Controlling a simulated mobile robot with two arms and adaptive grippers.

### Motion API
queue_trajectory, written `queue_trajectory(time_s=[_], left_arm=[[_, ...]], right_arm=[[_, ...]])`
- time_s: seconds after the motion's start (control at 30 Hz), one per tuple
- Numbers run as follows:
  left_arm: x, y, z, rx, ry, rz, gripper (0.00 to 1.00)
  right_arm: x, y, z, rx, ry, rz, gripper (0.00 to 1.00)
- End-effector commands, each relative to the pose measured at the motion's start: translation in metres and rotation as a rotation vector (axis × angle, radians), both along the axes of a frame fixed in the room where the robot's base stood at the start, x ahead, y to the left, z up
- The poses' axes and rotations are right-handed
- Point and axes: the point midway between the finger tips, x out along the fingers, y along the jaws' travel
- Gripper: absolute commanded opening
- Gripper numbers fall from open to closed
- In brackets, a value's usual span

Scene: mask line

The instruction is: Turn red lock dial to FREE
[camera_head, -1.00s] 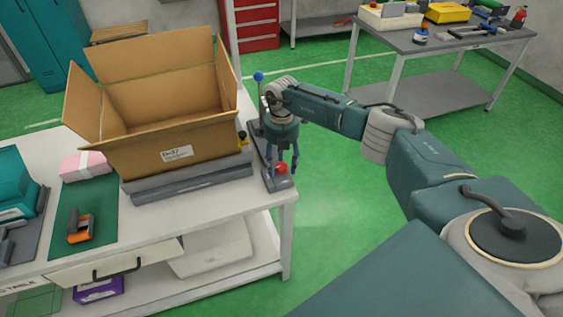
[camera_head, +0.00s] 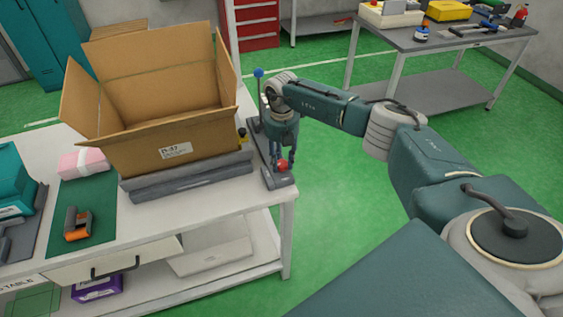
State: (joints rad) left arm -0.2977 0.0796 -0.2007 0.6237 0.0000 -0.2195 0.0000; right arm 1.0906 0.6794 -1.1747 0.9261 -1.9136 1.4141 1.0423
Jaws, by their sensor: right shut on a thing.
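The red lock dial (camera_head: 283,168) sits on a grey base plate (camera_head: 281,182) at the right end of the white table. My right gripper (camera_head: 283,163) reaches down from above and is shut on the red dial. The fingers hide part of the dial, and I cannot read any marking or tell which way it is turned. My left gripper is not in view.
An open cardboard box (camera_head: 155,120) stands on a grey platform (camera_head: 190,178) just left of the dial. A lever with a blue knob (camera_head: 258,73) rises behind my right gripper. An orange tape tool (camera_head: 78,225) lies on a green mat.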

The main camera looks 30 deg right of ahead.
Motion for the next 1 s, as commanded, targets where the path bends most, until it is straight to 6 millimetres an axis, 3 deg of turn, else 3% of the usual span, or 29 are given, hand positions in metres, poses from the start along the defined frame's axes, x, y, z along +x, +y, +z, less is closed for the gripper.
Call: queue_trajectory(time_s=[1.0], left_arm=[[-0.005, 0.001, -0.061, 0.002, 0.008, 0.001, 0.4]], right_arm=[[0.001, -0.001, -0.001, -0.001, -0.004, 0.954, 0.06]])
